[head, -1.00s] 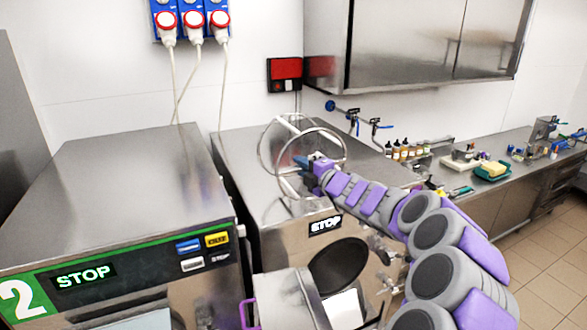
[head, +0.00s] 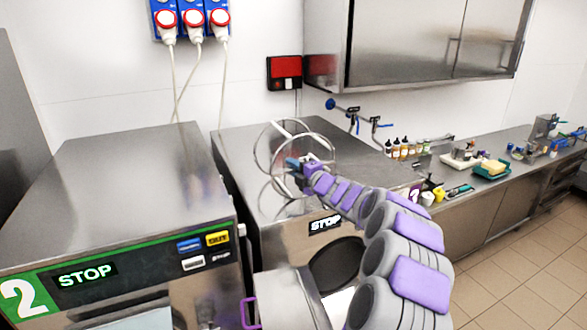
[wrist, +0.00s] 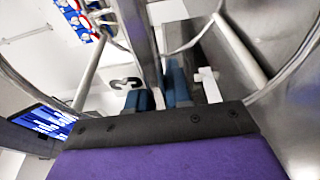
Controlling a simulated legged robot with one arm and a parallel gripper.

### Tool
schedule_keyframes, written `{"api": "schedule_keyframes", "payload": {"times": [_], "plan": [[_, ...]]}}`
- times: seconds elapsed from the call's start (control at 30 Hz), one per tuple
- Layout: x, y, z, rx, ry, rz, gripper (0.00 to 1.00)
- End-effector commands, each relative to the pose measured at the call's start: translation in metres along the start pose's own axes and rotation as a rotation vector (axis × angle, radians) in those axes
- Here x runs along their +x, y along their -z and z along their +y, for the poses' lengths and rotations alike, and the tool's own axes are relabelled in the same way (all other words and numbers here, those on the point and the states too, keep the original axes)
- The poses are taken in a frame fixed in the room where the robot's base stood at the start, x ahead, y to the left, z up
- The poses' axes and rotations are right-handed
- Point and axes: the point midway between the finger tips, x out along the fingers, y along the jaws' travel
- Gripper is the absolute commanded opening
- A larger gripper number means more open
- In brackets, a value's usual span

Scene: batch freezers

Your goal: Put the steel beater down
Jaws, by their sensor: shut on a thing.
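The steel beater (head: 262,158) is a shiny metal frame of rings and bars. In the head view it is just above or on the steel top of the right-hand freezer (head: 350,165); I cannot tell if it touches. My gripper (head: 291,163) is shut on the beater at its near side. In the wrist view the blue fingertips (wrist: 160,95) are close together, with the beater's bars (wrist: 93,68) around them. The exact point of grip is hard to make out.
Another freezer (head: 120,185) marked 2 stands at left, with a narrow gap between the machines. A steel cabinet (head: 420,45) hangs on the wall above. The counter (head: 480,200) at right holds several bottles (head: 405,148) and a green tray (head: 491,171). The freezer's round opening (head: 336,265) is below.

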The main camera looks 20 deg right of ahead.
Motion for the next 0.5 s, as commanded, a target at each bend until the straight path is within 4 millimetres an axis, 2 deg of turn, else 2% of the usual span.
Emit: {"api": "schedule_keyframes", "payload": {"times": [0.2, 0.23, 0.5], "plan": [[0.0001, 0.0001, 0.0002, -0.001, 0.0, 0.0, 0.0], [0.0001, 0.0, -0.0002, -0.001, 0.0, 0.0, 0.21], [0.0002, -0.0001, -0.0004, -0.001, 0.001, 0.0, 0.45]]}}
